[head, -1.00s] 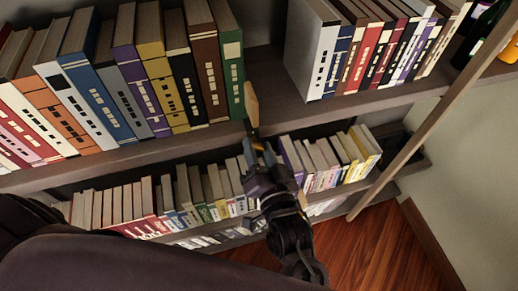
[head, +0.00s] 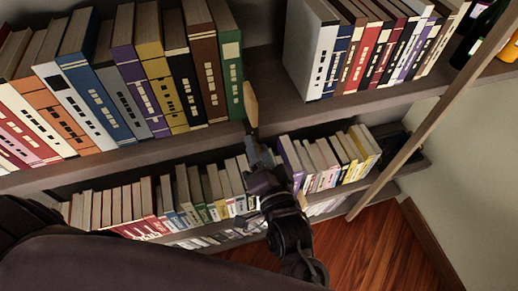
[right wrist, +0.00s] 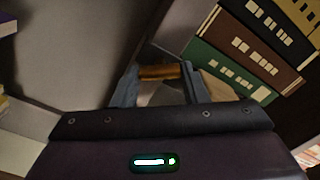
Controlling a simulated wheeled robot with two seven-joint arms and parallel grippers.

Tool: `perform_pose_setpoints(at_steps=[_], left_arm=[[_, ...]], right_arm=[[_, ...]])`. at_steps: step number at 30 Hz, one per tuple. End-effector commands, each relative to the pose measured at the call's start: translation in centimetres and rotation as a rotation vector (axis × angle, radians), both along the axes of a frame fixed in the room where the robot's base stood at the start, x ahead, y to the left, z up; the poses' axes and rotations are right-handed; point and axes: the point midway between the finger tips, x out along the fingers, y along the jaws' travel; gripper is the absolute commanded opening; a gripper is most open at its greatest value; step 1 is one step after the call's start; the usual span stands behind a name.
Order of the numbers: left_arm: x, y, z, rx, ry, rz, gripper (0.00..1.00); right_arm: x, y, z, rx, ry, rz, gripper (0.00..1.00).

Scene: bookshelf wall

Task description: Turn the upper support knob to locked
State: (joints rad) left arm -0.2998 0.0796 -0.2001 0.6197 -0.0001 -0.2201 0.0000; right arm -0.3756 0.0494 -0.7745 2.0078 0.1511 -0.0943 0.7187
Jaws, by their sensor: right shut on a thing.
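The upper support knob shows in the right wrist view as an orange-brown bar (right wrist: 160,72) between my fingers. In the head view a tan wooden piece (head: 251,103) stands at the front edge of the upper shelf, just above the fingertips. My right gripper (head: 254,142) reaches up to it from below. In the right wrist view the right gripper (right wrist: 159,76) is shut on the knob, one grey-blue finger at each end. Any locked marking is not visible. My left gripper is out of view.
The upper shelf (head: 185,143) holds large books, including a green one (head: 231,75) close behind the tan piece. Smaller books (head: 215,190) fill the shelf below. A slanted wooden post (head: 425,130) stands at the right. Bottles (head: 485,35) are at the upper right.

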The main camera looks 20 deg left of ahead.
Motion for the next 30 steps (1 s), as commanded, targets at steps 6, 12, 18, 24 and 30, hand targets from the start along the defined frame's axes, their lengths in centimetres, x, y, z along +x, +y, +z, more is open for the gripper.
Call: perform_pose_setpoints(at_steps=[6, 12, 18, 24, 30], left_arm=[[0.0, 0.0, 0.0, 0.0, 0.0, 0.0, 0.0], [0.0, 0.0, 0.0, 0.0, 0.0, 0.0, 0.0], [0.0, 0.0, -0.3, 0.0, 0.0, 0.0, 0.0], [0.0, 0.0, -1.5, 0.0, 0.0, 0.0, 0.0], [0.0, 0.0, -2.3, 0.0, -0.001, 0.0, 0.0]], right_arm=[[0.0, 0.0, 0.0, -0.001, -0.001, -0.001, 0.57], [0.0, 0.0, 0.0, -0.001, -0.001, 0.0, 0.62], [-0.5, -0.4, -0.2, -0.002, 0.001, 0.0, 0.62], [-3.2, -2.2, -0.4, -0.002, 0.002, 0.0, 0.62], [-5.7, -3.8, -0.3, -0.002, 0.002, 0.0, 0.62]])
